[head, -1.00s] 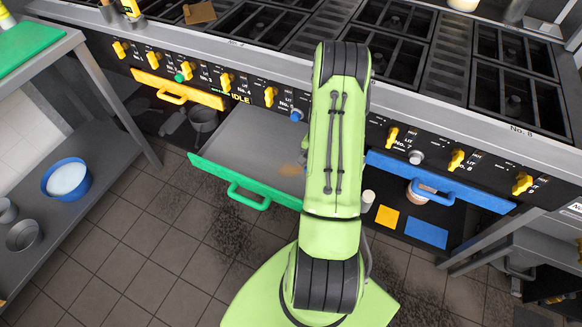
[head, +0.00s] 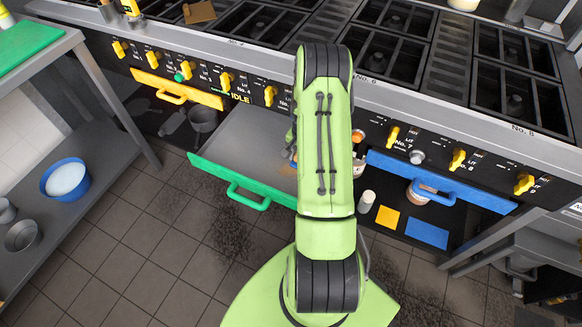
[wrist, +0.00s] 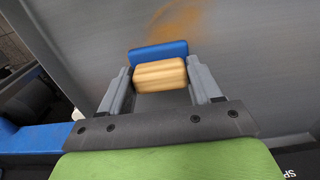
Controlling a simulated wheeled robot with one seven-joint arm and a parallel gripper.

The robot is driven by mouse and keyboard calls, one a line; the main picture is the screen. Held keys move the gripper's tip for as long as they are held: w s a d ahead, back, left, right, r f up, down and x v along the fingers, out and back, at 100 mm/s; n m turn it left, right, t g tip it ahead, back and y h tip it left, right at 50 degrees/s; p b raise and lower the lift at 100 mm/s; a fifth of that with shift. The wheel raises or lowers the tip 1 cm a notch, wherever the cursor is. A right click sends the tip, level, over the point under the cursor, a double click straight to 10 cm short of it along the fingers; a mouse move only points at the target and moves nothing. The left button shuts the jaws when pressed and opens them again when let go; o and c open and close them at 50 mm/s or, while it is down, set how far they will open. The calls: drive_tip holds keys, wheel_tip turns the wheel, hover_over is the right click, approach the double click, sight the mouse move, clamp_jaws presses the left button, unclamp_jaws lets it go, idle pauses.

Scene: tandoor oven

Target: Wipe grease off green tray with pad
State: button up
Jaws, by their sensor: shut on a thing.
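The green tray (head: 235,145) is a pulled-out grey metal drawer with a green front and handle, left of my arm in the head view. Its grey surface (wrist: 250,60) fills much of the wrist view. An orange-brown grease smear (wrist: 178,18) lies on it, beyond the pad; in the head view only a bit shows beside my arm. My gripper (wrist: 160,78) is shut on the pad (wrist: 160,74), a tan block with a blue layer on its far side. The pad is over the tray; I cannot tell whether it touches. My arm mostly hides the gripper in the head view.
A blue-handled drawer (head: 440,182) is right of my arm, a yellow-handled one (head: 178,88) at left. Yellow (head: 387,217) and blue (head: 427,232) squares lie on a dark low surface at right. Knobs line the stove front above the tray.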

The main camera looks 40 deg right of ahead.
drive_tip(key=shift+s+d, duration=0.2)
drive_tip(key=shift+s, duration=0.4)
drive_tip(key=shift+s+d, duration=0.2)
drive_tip(key=shift+s, duration=0.4)
drive_tip(key=shift+r, duration=0.1)
drive_tip(key=shift+r+p, duration=0.4)
drive_tip(key=shift+r, duration=0.15)
wheel_tip(320, 180, up, 7)
drive_tip(key=p, duration=0.4)
drive_tip(key=shift+r+p, duration=0.1)
drive_tip(key=shift+p, duration=0.3)
